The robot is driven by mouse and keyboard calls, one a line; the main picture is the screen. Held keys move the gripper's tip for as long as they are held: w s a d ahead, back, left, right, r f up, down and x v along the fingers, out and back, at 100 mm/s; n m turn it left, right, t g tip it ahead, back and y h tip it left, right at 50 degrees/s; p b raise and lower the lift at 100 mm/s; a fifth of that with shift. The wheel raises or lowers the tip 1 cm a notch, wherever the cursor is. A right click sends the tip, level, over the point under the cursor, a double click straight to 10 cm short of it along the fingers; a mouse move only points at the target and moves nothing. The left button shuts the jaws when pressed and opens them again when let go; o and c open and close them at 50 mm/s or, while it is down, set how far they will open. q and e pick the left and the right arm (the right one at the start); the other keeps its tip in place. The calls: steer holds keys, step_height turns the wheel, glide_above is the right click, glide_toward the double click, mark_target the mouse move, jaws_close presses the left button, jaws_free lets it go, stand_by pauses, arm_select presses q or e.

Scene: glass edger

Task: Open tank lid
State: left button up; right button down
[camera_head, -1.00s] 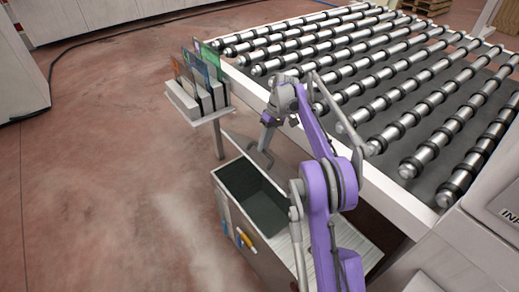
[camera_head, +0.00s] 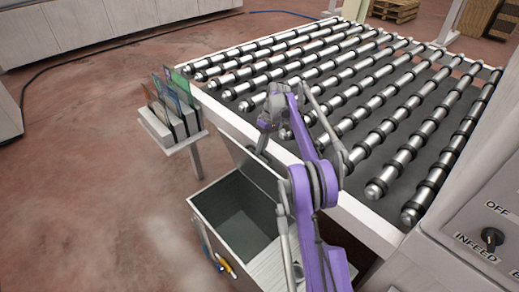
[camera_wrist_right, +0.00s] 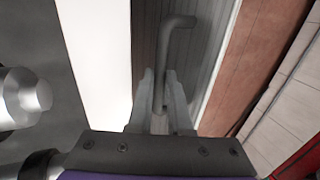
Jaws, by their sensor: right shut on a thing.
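The tank (camera_head: 202,218) is a grey box beside the roller conveyor in the head view, with its dark inside in sight. Its lid (camera_head: 270,179) stands raised along the conveyor side, partly hidden by my right arm. My right gripper (camera_head: 262,146) is at the top of the lid. In the right wrist view, my right gripper (camera_wrist_right: 162,100) is shut on the grey bent handle (camera_wrist_right: 178,24), in front of the ribbed lid (camera_wrist_right: 205,65). My left gripper is not in view.
The roller conveyor (camera_head: 330,90) and its white side rail (camera_head: 222,118) lie just behind the lid. A small rack (camera_head: 165,130) of coloured plates stands left of the tank. A control panel (camera_head: 480,240) is at the right.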

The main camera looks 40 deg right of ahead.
steer(key=shift+d+f, duration=0.1)
steer(key=shift+f, duration=0.1)
steer(key=c, duration=1.2)
jaws_free()
steer(key=o, duration=0.4)
steer(key=shift+d, duration=0.1)
steer(key=shift+c, duration=0.2)
steer(key=shift+r, duration=0.1)
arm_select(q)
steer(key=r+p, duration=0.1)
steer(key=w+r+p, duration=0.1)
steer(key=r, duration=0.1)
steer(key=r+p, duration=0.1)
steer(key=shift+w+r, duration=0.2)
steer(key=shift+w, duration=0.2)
arm_select(e)
steer(key=v, duration=1)
steer(key=shift+r, duration=0.35)
